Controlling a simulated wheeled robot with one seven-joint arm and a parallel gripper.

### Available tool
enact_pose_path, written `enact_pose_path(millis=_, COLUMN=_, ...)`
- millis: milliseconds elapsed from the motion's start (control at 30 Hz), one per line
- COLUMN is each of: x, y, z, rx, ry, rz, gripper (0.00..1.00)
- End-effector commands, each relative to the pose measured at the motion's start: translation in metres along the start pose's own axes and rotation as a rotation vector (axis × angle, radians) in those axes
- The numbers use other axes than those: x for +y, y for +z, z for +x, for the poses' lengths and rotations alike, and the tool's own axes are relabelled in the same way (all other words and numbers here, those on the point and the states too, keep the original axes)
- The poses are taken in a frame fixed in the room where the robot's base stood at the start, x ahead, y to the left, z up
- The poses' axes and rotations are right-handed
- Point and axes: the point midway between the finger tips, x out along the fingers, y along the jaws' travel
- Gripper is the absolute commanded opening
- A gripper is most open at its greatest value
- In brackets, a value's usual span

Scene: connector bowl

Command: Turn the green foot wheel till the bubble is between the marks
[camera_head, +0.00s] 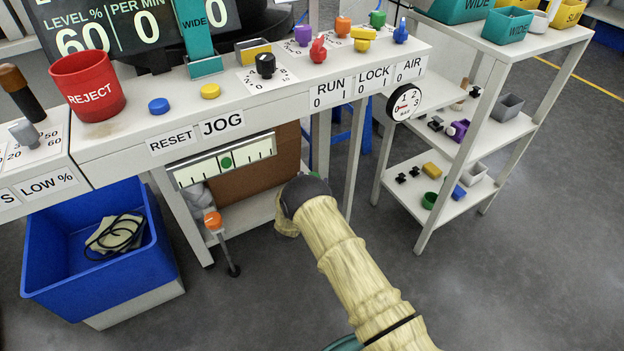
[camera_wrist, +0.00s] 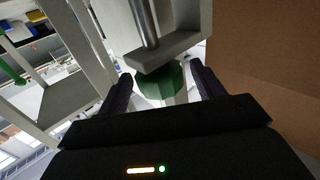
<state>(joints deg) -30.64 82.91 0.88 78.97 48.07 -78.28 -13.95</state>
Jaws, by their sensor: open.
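The green foot wheel (camera_wrist: 157,88) shows in the wrist view, under a pale bracket with a metal rod. My gripper (camera_wrist: 161,76) is open, with one dark finger on each side of the wheel. I cannot tell whether the fingers touch it. The level gauge (camera_head: 201,172) hangs under the bench front, tilted up to the right. Its green bubble (camera_head: 226,162) is near the middle of the strip, with black marks on both sides; its exact fit is too small to tell.
An orange foot wheel (camera_head: 213,219) on a thin leg stands left of my arm. A blue bin (camera_head: 65,279) with a cable stands further left. A brown panel (camera_head: 258,170) is behind. A white shelf rack (camera_head: 425,215) stands right, with open floor in front.

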Motion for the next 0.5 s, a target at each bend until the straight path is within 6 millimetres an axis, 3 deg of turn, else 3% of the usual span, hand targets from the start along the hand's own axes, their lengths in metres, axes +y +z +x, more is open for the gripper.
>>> enact_pose_path(millis=500, x=-0.001, y=-0.003, z=-0.100, rx=-0.004, ry=-0.004, rz=-0.004, gripper=0.67)
